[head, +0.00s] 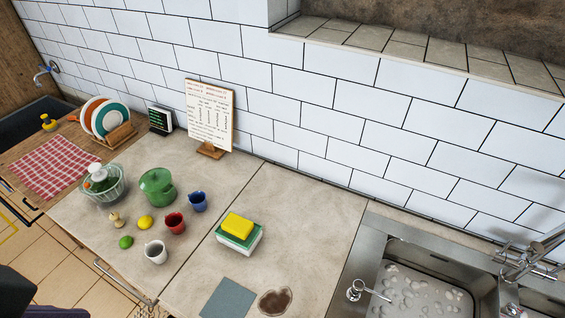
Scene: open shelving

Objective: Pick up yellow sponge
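The yellow sponge (238,224) lies on top of a stack on the counter, in the middle of the head view. Under it is a green layer (246,242), and a white block or holder (238,250) is at the bottom. The sponge's top and front faces are fully visible and nothing covers it. Neither of my grippers can be made out in the head view.
The steel sink (376,262) with a soap dispenser (355,289) is right of the sponge. A blue-grey cloth (228,299) and brown spill (275,302) lie in front. Red (175,222), blue (198,201) and white (156,251) cups stand left. Tiled wall is behind.

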